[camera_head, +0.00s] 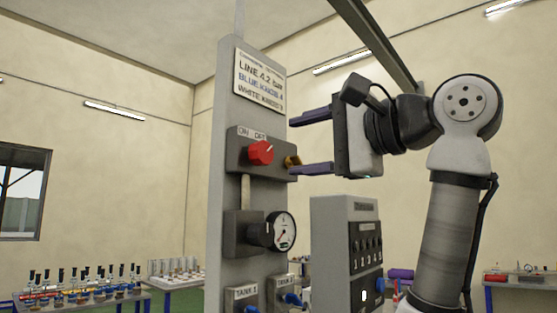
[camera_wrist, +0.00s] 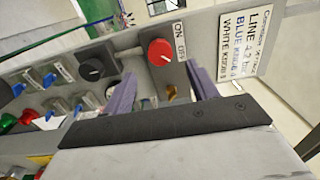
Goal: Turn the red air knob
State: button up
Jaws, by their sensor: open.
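The red air knob (camera_head: 261,153) sits on a dark box on the grey column, under an ON/OFF label. In the wrist view the red knob (camera_wrist: 160,52) lies beyond the fingertips, roughly between the two purple fingers. My gripper (camera_head: 312,142) is open, with its purple fingers one above the other, at the right of the knob's box in the head view. Nothing is between the fingers, and they appear apart from the knob. A small brass fitting (camera_head: 292,162) sticks out of the box's right side, near the lower finger.
A round gauge (camera_head: 284,231) is below the knob, with blue knobs (camera_head: 292,299) lower on the column. A sign (camera_head: 259,80) is above. A grey cabinet (camera_head: 327,235) with a dark panel stands at the right. Bench with bottles (camera_head: 80,290) is at the left.

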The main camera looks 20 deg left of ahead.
jog(key=b+v, duration=0.1)
jog(key=v, duration=0.5)
jog(key=shift+d, duration=0.2)
dwell(0.4)
